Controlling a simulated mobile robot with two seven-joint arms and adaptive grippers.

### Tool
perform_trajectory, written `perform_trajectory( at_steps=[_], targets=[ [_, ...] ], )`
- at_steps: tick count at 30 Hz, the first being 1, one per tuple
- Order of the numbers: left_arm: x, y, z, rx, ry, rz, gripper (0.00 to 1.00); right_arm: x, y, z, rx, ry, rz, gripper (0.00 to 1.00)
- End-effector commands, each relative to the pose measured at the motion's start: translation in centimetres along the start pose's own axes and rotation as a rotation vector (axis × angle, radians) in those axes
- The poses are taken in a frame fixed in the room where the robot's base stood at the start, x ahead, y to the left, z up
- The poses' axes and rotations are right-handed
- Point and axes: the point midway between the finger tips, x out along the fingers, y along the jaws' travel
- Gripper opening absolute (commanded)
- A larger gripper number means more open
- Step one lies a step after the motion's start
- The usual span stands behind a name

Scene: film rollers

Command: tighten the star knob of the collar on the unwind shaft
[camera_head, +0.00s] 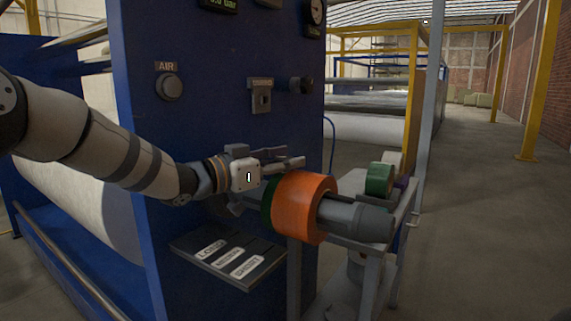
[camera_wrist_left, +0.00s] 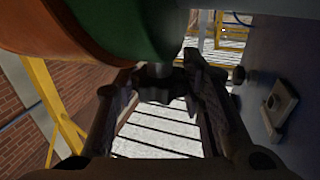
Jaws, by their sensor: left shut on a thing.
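The grey unwind shaft (camera_head: 355,219) sticks out from the blue machine panel and carries an orange roll (camera_head: 308,205) with a green roll (camera_head: 267,208) behind it. My left gripper (camera_head: 284,168) is beside the rolls, on the panel side. In the left wrist view the dark star knob (camera_wrist_left: 160,88) sits between the fingertips of my left gripper (camera_wrist_left: 163,80), just beyond the green roll (camera_wrist_left: 158,35). The gripper is shut on the knob. The collar is mostly hidden by the rolls and gripper. My right gripper is not in view.
The blue panel (camera_head: 215,100) stands close to my left gripper, with an AIR knob (camera_head: 169,87) and a latch plate (camera_head: 261,98). A labelled dark shelf (camera_head: 228,263) juts out below. A grey stand (camera_head: 380,255) with a small green roll (camera_head: 379,179) is at the right.

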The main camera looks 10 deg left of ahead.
Motion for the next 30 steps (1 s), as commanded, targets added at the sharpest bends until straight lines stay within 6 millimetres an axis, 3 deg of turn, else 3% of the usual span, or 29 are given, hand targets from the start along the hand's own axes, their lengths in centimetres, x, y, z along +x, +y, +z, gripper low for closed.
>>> perform_trajectory(
  at_steps=[21, 22, 24, 30],
  targets=[
    [-0.01, 0.01, -0.12, 0.001, 0.001, 0.088, 0.08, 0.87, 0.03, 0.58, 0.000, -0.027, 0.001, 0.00],
    [-0.01, 0.01, -0.12, 0.001, 0.001, 0.088, 0.38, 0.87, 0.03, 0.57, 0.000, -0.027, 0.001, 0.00],
    [-0.01, 0.02, -0.12, 0.001, 0.001, 0.088, 0.54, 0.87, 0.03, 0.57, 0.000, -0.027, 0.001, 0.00],
    [0.00, 0.03, -0.08, 0.001, 0.000, 0.088, 0.57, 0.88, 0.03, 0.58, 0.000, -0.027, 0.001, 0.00]
  ],
)
